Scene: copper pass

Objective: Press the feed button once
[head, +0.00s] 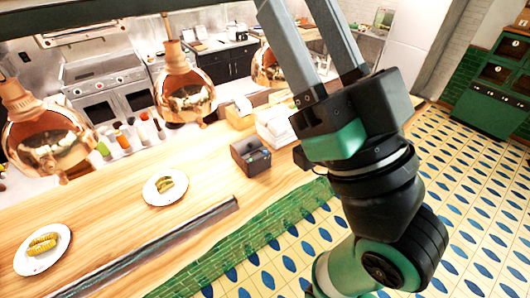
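A small dark boxy device (251,157), which looks like a ticket printer, sits on the wooden counter near its front edge. Its feed button is too small to make out. My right gripper (297,25) is raised in front of the counter, to the right of the device and apart from it. Its two long grey fingers point up the picture, spread apart, with nothing between them. The upper end of the right finger is cut off by the frame edge. My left gripper is not in view.
The wooden counter (110,222) holds a plate with corn (41,249), a plate with a taco-like item (164,187) and pale boxes (274,124) behind the device. Copper lamps (185,92) hang above. A dark rail (150,250) runs along the front.

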